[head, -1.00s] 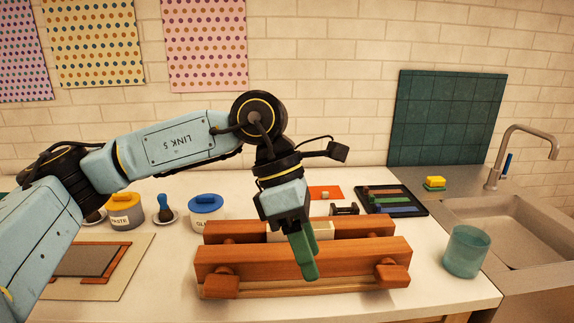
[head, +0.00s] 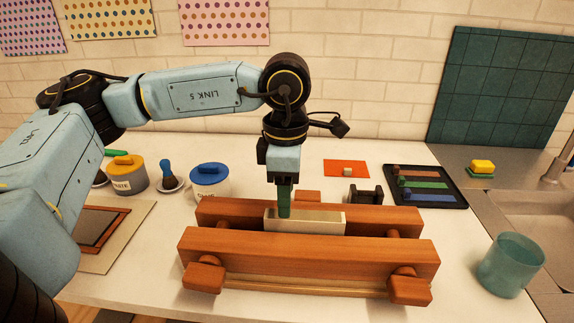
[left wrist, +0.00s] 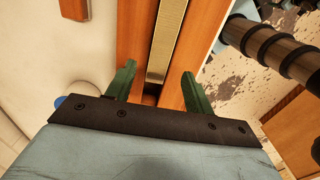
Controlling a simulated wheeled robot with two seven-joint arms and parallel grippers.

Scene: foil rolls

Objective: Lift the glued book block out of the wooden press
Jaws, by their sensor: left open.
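The wooden press (head: 310,256) lies across the counter, with two long reddish beams and wooden knobs at the ends. The book block (head: 318,222), pale with a greyish top, stands between the beams. In the left wrist view the book block (left wrist: 166,40) is a speckled tan strip between the press beams (left wrist: 203,40). My left gripper (head: 284,212) is over the left end of the block, pointing down. My right gripper is not seen.
Behind the press are a blue-lidded jar (head: 209,181), a yellow-lidded jar (head: 128,175), a small black stand (head: 366,195) and a dark tray (head: 425,187). A teal cup (head: 511,265) stands right, near the sink. A framed board (head: 102,229) lies left.

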